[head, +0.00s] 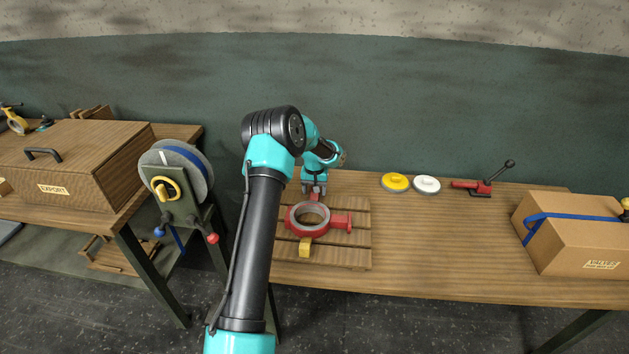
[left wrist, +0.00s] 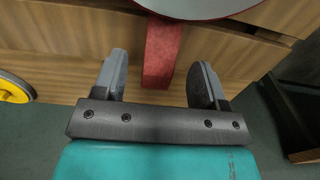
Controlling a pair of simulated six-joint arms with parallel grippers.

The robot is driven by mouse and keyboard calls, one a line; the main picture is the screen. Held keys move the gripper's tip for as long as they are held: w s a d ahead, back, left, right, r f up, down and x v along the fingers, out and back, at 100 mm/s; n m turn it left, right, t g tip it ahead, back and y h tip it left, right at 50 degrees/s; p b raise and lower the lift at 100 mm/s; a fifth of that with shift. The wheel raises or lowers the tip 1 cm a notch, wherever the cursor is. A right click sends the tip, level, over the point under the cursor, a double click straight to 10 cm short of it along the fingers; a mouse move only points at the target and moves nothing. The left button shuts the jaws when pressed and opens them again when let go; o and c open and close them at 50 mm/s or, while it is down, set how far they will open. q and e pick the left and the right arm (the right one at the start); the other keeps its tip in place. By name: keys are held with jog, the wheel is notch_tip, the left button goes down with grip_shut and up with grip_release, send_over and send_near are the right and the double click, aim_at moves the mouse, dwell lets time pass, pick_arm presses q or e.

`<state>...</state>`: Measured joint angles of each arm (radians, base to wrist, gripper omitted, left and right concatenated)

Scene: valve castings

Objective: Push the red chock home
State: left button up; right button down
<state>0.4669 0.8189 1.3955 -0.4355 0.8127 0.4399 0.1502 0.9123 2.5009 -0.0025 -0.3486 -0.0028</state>
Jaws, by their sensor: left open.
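A red valve casting (head: 341,221) with a ring-shaped body lies on a slatted wooden pallet (head: 350,258). The red chock (left wrist: 163,50) shows in the left wrist view as a bar beside the casting's grey round rim (left wrist: 205,6). In the head view my gripper mostly hides the chock at the casting's far side. My left gripper (head: 314,188) is open there, pointing down. In the left wrist view its two fingers (left wrist: 158,80) stand either side of the chock, with gaps. A yellow chock (head: 305,247) sits at the casting's near side. My right gripper is not in view.
On the bench to the right are a yellow disc (head: 395,182), a white disc (head: 427,185), a red toggle clamp (head: 478,186) and a strapped carton (head: 575,240). A strap reel (head: 176,172) and an EXPORT crate (head: 75,165) stand left.

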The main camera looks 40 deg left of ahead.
aim_at(314, 195)
pick_arm(q)
jog(key=shift+f, duration=1.55)
jog(key=c, duration=1)
jog(key=o, duration=1)
jog(key=shift+r, duration=0.1)
notch_tip(314, 195, up, 17)
jog(key=shift+r, duration=0.15)
